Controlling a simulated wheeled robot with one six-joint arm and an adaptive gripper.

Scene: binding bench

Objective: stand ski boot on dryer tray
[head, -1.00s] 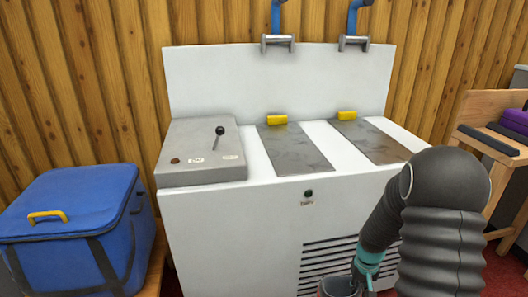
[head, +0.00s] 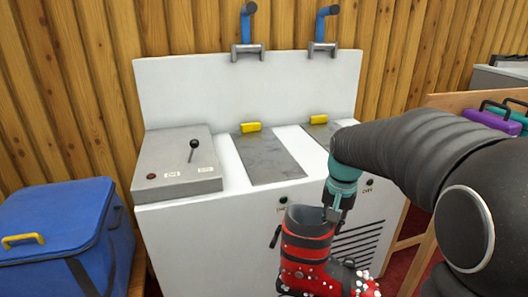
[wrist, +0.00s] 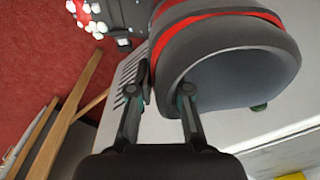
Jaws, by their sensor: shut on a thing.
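The red ski boot (head: 305,255) hangs upright from my gripper (head: 336,214) in front of the white dryer cabinet, its toe to the right. My gripper is shut on the boot's grey cuff rim; the cuff (wrist: 225,65) and the fingers (wrist: 160,105) show close in the wrist view. The dryer has two grey metal trays on top: the left tray (head: 268,158) is bare, and the right tray (head: 325,135) is partly hidden behind my arm. Each has a yellow block (head: 250,127) at its back edge.
A grey panel with a black lever (head: 193,148) sits left of the trays. Blue pipes with grey brackets (head: 247,50) rise at the back panel. A blue bag (head: 60,235) stands at left. A wooden rack with a purple case (head: 488,120) is at right.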

